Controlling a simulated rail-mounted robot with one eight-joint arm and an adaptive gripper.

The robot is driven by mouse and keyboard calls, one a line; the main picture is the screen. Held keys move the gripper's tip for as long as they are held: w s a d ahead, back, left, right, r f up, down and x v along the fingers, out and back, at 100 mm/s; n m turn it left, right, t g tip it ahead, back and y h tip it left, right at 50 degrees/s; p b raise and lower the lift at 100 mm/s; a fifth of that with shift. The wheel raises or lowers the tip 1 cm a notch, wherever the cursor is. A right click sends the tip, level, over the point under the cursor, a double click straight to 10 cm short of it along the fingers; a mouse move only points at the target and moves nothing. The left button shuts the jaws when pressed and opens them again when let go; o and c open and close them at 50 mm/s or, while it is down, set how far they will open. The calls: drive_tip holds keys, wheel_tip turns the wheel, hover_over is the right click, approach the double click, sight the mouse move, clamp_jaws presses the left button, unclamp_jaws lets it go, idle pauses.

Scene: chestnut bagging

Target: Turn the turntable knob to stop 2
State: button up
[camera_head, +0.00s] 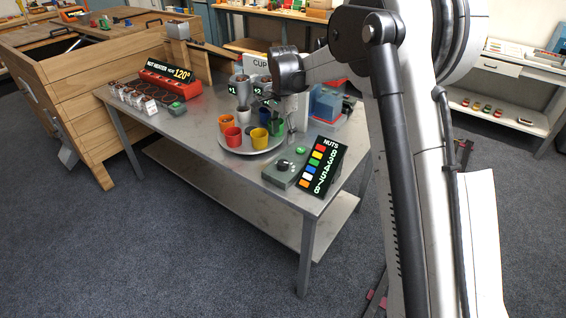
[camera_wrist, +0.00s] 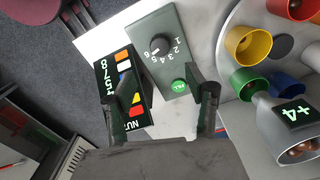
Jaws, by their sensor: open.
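The turntable knob (camera_wrist: 160,44) is a round black knob on a grey control box (camera_wrist: 146,24). Numbers 1 to 6 curve around its right and lower side. A pale mark shows on its lower-left side, toward the 6; its exact stop is hard to tell. In the head view the knob (camera_head: 283,164) sits at the table's front right. The turntable (camera_head: 250,148) is a round pale plate carrying coloured cups. My gripper (camera_wrist: 168,80) is open and empty; its fingers appear below the knob in the wrist view, apart from it. In the head view my arm's end is above the table.
A green button (camera_wrist: 178,86) is on the same box. The NUTS sign (camera_wrist: 124,92) stands close beside it. A red heater display (camera_head: 170,83) is at the table's back left.

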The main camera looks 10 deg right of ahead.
sight(283, 162)
wheel_tip(283, 162, down, 13)
drive_tip(key=shift+r+b, duration=0.1)
drive_tip(key=shift+b, duration=0.2)
drive_tip(key=c, duration=1.1)
